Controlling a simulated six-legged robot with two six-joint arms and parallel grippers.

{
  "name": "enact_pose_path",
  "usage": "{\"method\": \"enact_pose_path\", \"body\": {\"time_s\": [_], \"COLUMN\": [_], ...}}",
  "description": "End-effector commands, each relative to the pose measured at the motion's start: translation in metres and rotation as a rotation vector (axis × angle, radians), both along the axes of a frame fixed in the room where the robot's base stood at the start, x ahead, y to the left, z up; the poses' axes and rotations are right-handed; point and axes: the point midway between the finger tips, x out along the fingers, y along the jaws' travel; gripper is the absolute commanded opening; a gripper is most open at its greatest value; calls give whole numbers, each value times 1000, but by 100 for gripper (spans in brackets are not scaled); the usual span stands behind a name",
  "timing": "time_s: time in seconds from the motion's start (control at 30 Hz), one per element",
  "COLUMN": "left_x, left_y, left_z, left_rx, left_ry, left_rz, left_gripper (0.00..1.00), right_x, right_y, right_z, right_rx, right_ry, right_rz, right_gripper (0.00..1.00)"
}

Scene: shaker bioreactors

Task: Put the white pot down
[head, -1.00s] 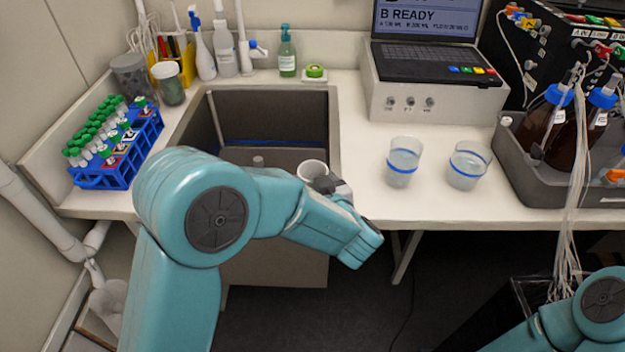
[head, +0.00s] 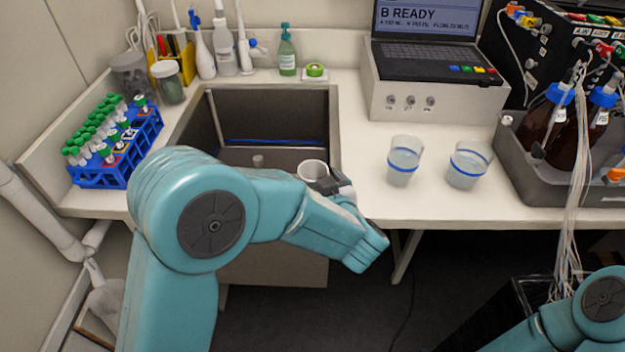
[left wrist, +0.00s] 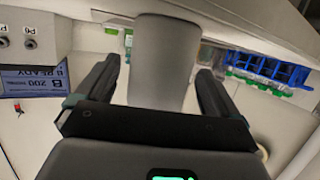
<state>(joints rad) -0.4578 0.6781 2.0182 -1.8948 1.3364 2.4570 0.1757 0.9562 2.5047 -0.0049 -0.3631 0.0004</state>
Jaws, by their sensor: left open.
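The white pot (head: 312,168) is at the front right corner of the sink, its round rim facing up in the head view. My left gripper (head: 332,184) is just to its right, partly hidden by my own arm. In the left wrist view, the pot (left wrist: 160,62) appears as a grey upright cylinder between the two fingers of my left gripper (left wrist: 158,85). The fingers are open, with a visible gap on each side of the pot. What the pot's base rests on is hidden. My right gripper is out of view.
The sink (head: 270,98) lies behind the pot. Two clear cups with blue bands, one (head: 404,162) nearer and one (head: 467,166) farther right, stand on the counter (head: 365,205). A blue tube rack (head: 130,150) is at left. A grey tray (head: 520,165) holds brown bottles at right.

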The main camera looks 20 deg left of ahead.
Motion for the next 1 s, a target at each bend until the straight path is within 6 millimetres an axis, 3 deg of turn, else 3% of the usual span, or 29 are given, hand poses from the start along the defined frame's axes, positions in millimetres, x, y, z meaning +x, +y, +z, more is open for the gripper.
{"method": "enact_pose_path", "body": {"time_s": [0.1, 0.4, 0.7, 0.77, 0.87, 0.97, 1.0], "left_x": [-22, -68, -80, -82, -96, -140, -168], "left_y": [-19, -55, -62, -56, -39, -20, -17], "left_z": [4, 24, 26, 10, -51, -142, -179], "left_rx": [0, 0, 4, 15, 34, -24, -93], "left_ry": [-3, 0, 21, 95, 385, 842, 1032], "left_rz": [-7, -5, 0, 0, -16, -91, -148], "left_gripper": [95, 95, 95, 95, 95, 95, 95], "right_x": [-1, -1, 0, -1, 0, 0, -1], "right_y": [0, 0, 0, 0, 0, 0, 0], "right_z": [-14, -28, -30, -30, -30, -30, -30], "right_rx": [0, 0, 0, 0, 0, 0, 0], "right_ry": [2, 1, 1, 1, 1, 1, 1], "right_rz": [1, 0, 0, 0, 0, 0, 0], "right_gripper": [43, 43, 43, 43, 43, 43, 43]}}
